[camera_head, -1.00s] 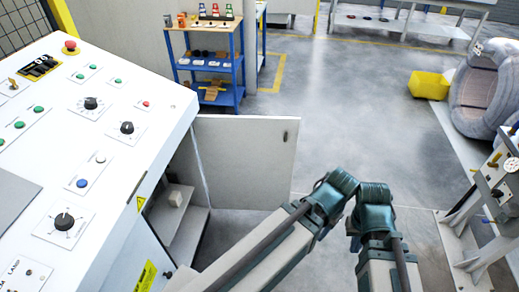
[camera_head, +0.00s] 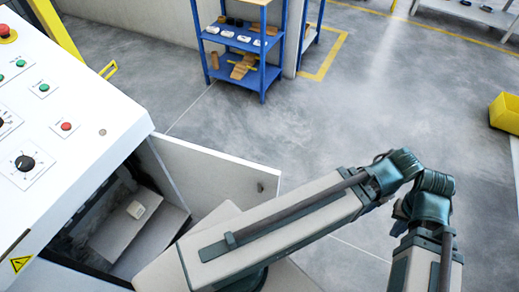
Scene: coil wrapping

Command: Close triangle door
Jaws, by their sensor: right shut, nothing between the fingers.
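The white door (camera_head: 205,172) of the control cabinet stands open. It swings out to the right from the cabinet's far corner, with a small dark handle or slot near its free edge. The cabinet (camera_head: 85,165) shows a yellow triangle sticker (camera_head: 20,263) on its near side. Its opening shows a dark inside and a small pale block on a light panel. One of my arms crosses in front of the door's lower part, its elbow to the right of the door. I cannot tell whether it touches the door. No gripper fingers show; the forearm runs out of the bottom edge.
A blue shelf cart (camera_head: 262,75) stands beyond the door, with small items on its shelves. A yellow bin (camera_head: 505,113) is at the right edge. The grey floor (camera_head: 320,115) between them is clear.

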